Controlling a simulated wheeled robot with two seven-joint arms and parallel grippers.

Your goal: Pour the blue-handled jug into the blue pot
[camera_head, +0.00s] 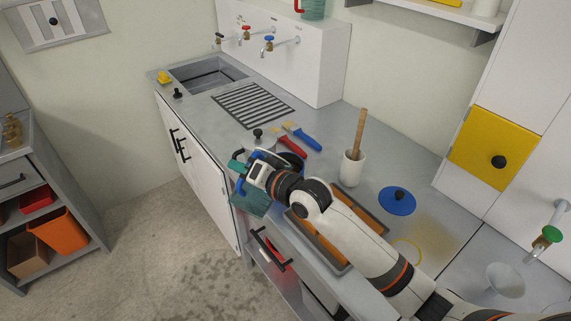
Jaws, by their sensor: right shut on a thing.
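The teal jug (250,204) with a blue handle (240,184) is at the counter's front edge, in my right gripper (246,174). The gripper is shut on the jug and partly covers it. The jug looks tilted, but I cannot tell whether anything is flowing from it. The blue pot (299,162) shows only as a small part behind my right wrist, on the counter, and its opening is mostly hidden. A blue lid (397,201) with a dark knob lies on the counter to the right. My left gripper is not in view.
A tray with orange-brown items (322,238) lies under my right forearm. A white crock (352,168) holding a wooden tool stands behind it. Red- and blue-handled tools (304,137) lie near the drain grille (252,105). A red-handled jug (313,9) stands above the taps.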

